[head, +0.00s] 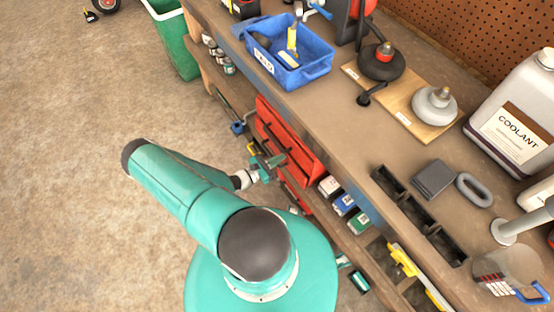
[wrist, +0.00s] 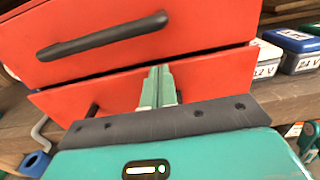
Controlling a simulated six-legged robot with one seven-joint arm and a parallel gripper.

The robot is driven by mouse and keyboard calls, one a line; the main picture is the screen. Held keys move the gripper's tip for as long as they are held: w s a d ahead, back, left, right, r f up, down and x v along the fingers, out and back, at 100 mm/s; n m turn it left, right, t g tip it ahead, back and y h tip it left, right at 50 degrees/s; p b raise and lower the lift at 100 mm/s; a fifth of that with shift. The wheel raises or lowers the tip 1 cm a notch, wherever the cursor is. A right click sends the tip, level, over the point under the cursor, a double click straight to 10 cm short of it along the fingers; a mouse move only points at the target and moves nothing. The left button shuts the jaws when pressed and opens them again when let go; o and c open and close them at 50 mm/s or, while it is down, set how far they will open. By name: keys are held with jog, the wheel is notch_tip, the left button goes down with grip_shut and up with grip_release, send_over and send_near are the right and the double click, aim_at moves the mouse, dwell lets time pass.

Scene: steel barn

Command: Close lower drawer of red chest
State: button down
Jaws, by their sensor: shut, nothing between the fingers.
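The red chest (head: 300,150) stands on the shelf under the workbench top. In the wrist view its upper drawer (wrist: 120,22) has a long black handle, and the lower drawer (wrist: 72,98) is just below it, across a narrow dark gap. The lower drawer's handle is mostly hidden by my gripper. My gripper (wrist: 158,76) is shut and empty, its green fingertips in front of the lower drawer's face; I cannot tell if they touch it. In the head view my gripper (head: 268,165) is beside the chest's front. How far the lower drawer stands out is unclear.
Small labelled boxes (head: 344,204) sit right of the chest on the shelf. Left of it are a blue item (head: 238,128) and several cans (head: 222,60). The bench top holds a blue bin (head: 303,74) and a coolant jug (head: 512,115).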

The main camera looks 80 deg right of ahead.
jog(key=v, duration=1.3)
jog(key=shift+a, duration=0.45)
jog(key=shift+f, duration=0.15)
jog(key=x, duration=1.4)
